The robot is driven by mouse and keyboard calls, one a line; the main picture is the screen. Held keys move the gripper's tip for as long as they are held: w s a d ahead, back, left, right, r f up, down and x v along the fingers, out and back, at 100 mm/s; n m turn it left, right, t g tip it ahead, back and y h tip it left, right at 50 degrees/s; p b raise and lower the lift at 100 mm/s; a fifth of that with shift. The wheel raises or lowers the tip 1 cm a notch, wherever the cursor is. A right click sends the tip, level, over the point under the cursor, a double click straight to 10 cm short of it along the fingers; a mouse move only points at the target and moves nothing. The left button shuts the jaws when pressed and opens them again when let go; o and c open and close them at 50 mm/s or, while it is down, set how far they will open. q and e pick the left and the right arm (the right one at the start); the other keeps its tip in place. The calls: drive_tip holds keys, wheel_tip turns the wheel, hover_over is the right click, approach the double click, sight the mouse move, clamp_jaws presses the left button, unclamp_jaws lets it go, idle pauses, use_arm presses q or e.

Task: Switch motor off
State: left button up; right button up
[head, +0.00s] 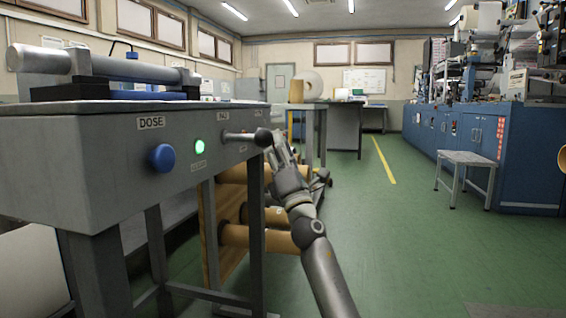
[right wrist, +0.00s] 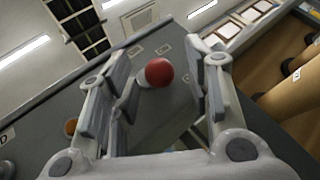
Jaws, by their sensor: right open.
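The grey machine panel (head: 110,170) is at the left in the head view. It carries a blue knob (head: 162,157) under a DOSE label, a lit green lamp (head: 199,146) and a lever (head: 240,136) sticking out to the right with a dark-looking ball end. In the right wrist view a red ball knob (right wrist: 159,72) shows between the open fingers, with no clear contact on either finger. My right gripper (head: 277,146) is at the lever's ball end; it also shows in the right wrist view (right wrist: 168,80), open. My left gripper is not in view.
Several brown rolls (head: 262,240) lie below and behind the panel. A grey stool (head: 466,160) stands at the right before the blue machine (head: 462,130). The green floor (head: 400,240) between is clear. A table (head: 345,120) stands further back.

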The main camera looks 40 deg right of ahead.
drive_tip(key=v, duration=1.1)
drive_tip(key=shift+s+f, duration=0.25)
drive_tip(key=shift+f, duration=0.05)
drive_tip(key=shift+h, duration=0.3)
